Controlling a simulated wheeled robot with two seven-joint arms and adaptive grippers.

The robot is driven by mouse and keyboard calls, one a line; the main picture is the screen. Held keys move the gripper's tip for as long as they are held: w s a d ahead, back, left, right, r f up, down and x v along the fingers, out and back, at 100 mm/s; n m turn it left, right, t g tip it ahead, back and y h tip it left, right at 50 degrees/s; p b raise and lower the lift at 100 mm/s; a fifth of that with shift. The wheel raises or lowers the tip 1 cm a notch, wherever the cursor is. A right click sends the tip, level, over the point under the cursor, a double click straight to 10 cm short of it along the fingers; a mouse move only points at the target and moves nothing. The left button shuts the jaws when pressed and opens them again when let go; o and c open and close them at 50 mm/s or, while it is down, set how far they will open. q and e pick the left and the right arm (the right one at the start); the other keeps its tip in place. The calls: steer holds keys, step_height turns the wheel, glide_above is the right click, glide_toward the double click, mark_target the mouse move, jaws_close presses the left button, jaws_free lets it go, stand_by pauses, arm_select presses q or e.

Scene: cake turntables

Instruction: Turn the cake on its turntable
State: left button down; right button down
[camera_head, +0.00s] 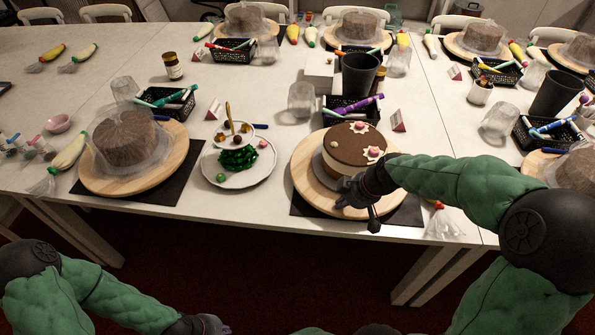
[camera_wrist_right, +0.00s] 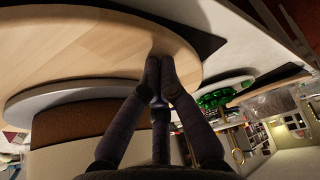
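The cake (camera_head: 355,145), with a dark brown top, pale sides and pink-and-white decorations, stands on a grey disc on the round wooden turntable (camera_head: 306,179). The turntable's wooden board (camera_wrist_right: 75,45) fills the upper left of the right wrist view. My right gripper (camera_head: 350,196) is at the turntable's near side, in front of the cake. In the wrist view its fingertips (camera_wrist_right: 160,60) are close together over the board near its rim, with nothing seen between them; contact is unclear. My left gripper (camera_head: 210,325) is low at the bottom edge, away from the table, its fingers mostly cut off.
A white plate (camera_head: 208,172) with green garnish stands left of the turntable. Another wooden turntable (camera_head: 172,165) with a wrapped cake is further left. A black basket of pens (camera_head: 345,108) and a clear cup (camera_head: 301,100) stand behind.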

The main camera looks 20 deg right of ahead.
mark_target(348, 208)
steer(key=shift+s+d, duration=1)
steer(key=shift+d, duration=0.15)
steer(key=shift+r+p, duration=1)
steer(key=shift+r, duration=0.4)
step_height(348, 208, up, 6)
steer(key=p, duration=0.4)
